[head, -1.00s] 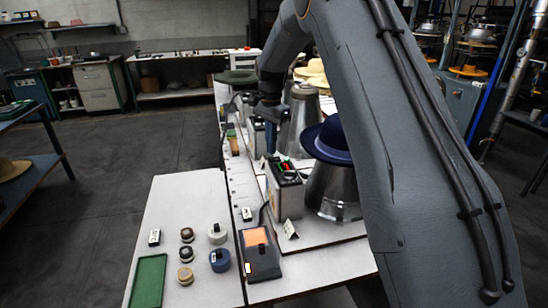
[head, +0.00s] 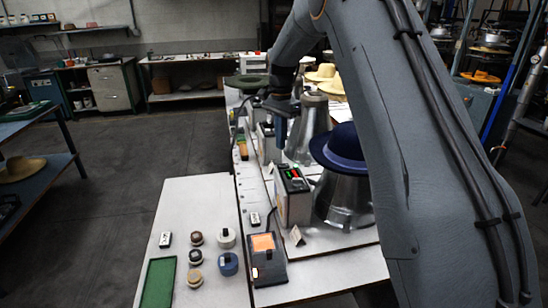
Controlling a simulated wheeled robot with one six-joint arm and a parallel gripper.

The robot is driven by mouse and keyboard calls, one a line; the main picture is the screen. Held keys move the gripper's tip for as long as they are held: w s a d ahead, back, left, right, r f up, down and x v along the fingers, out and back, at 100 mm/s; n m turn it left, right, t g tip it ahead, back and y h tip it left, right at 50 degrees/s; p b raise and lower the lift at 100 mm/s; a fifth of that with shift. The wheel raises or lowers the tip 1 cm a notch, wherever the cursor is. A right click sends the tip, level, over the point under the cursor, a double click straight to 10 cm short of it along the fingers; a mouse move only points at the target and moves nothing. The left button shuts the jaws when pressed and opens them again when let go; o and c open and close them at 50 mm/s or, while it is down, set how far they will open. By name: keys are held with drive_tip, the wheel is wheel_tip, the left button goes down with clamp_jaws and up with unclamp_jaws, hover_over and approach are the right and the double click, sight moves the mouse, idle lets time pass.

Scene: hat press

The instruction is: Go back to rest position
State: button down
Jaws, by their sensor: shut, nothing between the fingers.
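My gripper (head: 281,134) is in the head view, pointing down above the long white bench, in front of a silver hat form (head: 307,130). It looks shut and empty; its fingertips are small and dark. My arm arches across the right half of the view and hides part of the bench. A navy blue hat (head: 338,148) sits on the nearer silver form (head: 343,203). A control box (head: 292,200) with red and green lights stands left of that form.
Straw hats (head: 326,73) and a dark green hat (head: 246,80) are farther back. The floor at left is open.

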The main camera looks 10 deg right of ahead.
drive_tip(key=s+f+n+b, duration=0.2)
drive_tip(key=s+f+n, duration=0.2)
drive_tip(key=s, duration=1.3)
drive_tip(key=s+f+n+t+b, duration=0.1)
drive_tip(key=s+f+n, duration=0.4)
drive_tip(key=s, duration=1.3)
drive_tip(key=n+b, duration=0.1)
drive_tip(key=n, duration=0.2)
drive_tip(key=shift+s, duration=0.3)
drive_tip(key=w+r+b, duration=0.2)
drive_tip(key=w+r, duration=0.3)
drive_tip(key=w, duration=0.5)
drive_tip(key=w+r+t+b, duration=0.1)
drive_tip(key=w+r, duration=0.4)
drive_tip(key=w, duration=0.6)
drive_tip(key=w+r+t+b, duration=0.1)
drive_tip(key=w+r+b, duration=0.2)
drive_tip(key=w+r, duration=0.3)
drive_tip(key=w, duration=0.5)
drive_tip(key=shift+w+b, duration=0.15)
drive_tip(key=shift+b, duration=0.15)
drive_tip(key=shift+d+f, duration=0.1)
drive_tip(key=shift+f, duration=0.05)
